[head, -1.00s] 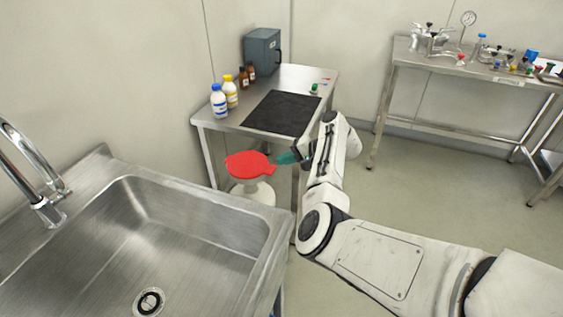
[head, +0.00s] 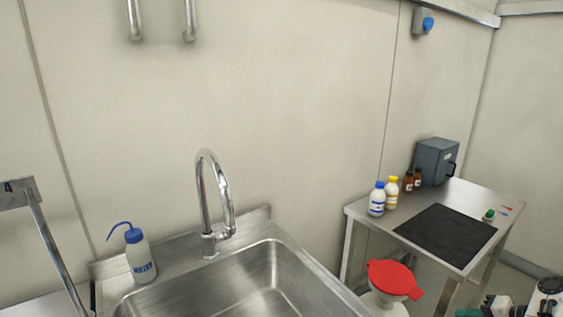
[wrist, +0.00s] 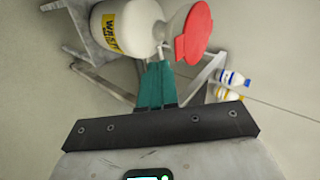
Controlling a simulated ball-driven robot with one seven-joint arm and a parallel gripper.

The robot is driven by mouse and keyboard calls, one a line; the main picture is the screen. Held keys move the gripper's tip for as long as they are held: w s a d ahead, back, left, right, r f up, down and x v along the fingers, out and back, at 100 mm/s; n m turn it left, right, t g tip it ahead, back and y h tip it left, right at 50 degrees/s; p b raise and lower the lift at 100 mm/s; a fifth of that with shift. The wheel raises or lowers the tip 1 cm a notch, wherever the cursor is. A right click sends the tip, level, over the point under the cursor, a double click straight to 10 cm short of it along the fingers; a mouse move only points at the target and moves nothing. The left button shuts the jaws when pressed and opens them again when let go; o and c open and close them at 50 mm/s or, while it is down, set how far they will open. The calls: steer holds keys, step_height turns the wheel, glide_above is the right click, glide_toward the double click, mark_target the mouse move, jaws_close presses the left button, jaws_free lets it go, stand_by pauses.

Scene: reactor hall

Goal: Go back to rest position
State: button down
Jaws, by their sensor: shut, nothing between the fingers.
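My gripper (wrist: 156,80) is shut and empty, its teal fingers together in the wrist view. In the head view only a bit of its teal tip (head: 469,313) and part of my arm show at the bottom right edge. A white waste container with a funnel and red lid (head: 392,277) stands beside the steel table (head: 355,213), just left of my gripper. In the wrist view the waste container (wrist: 135,27) and its red lid (wrist: 197,32) lie just beyond the fingertips; I cannot tell whether they touch.
A steel sink (head: 245,285) with a tap (head: 212,200) and a blue-capped wash bottle (head: 139,258) fills the lower left. The table holds a black mat (head: 445,235), a grey box (head: 434,163) and several bottles (head: 377,200). Walls close in behind.

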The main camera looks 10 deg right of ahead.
steer(key=s+a+f+n+g+h, duration=0.1)
steer(key=s+a+f+n+g, duration=0.1)
steer(key=s+a, duration=0.7)
steer(key=s+a+f+n+g+h, duration=0.1)
steer(key=s+a+f+n+g, duration=0.2)
steer(key=s+a+n, duration=0.3)
steer(key=s+a+f+n+g+h, duration=0.1)
steer(key=s+a+f+n+g, duration=0.2)
steer(key=s+a, duration=0.9)
steer(key=shift+a+f+n+g+h, duration=0.3)
steer(key=shift+a+n, duration=0.35)
steer(key=shift+n, duration=0.25)
